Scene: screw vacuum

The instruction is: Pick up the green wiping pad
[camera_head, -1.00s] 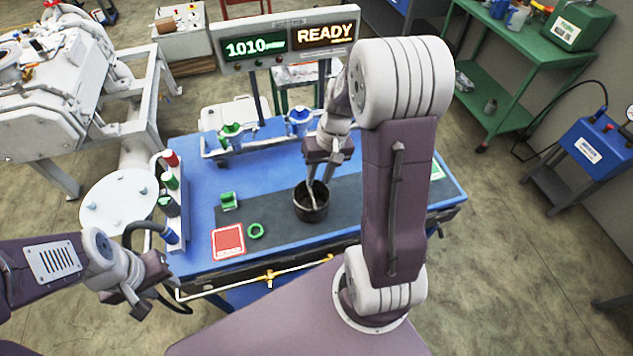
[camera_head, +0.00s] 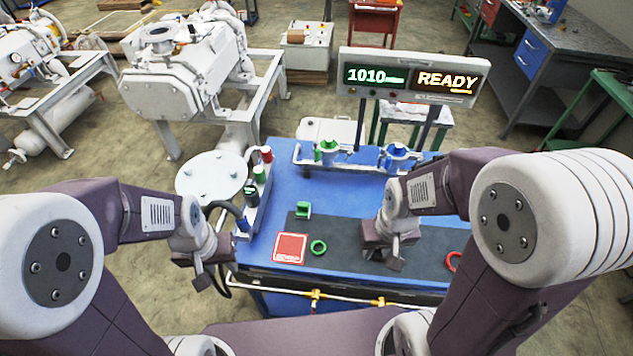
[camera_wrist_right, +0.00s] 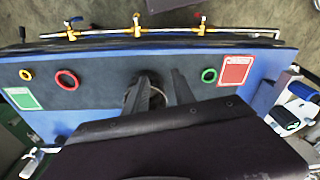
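A small green block-like piece (camera_head: 303,210), which looks like the wiping pad, sits near the back left edge of the dark mat in the head view. I cannot make it out in the right wrist view. My right gripper (camera_head: 392,262) is over the mat, to the right of the green piece and apart from it. In the right wrist view its two fingers (camera_wrist_right: 162,92) stand apart, with part of a dark round cup (camera_wrist_right: 152,84) showing between or below them. My left gripper (camera_head: 200,278) hangs left of the blue table's front corner; its finger gap is unclear.
On the dark mat (camera_head: 345,235) lie a green ring (camera_head: 318,247) and a red ring (camera_head: 453,262). A red square card (camera_head: 290,248) is at the left. A rack with green and blue fittings (camera_head: 397,156) spans the back.

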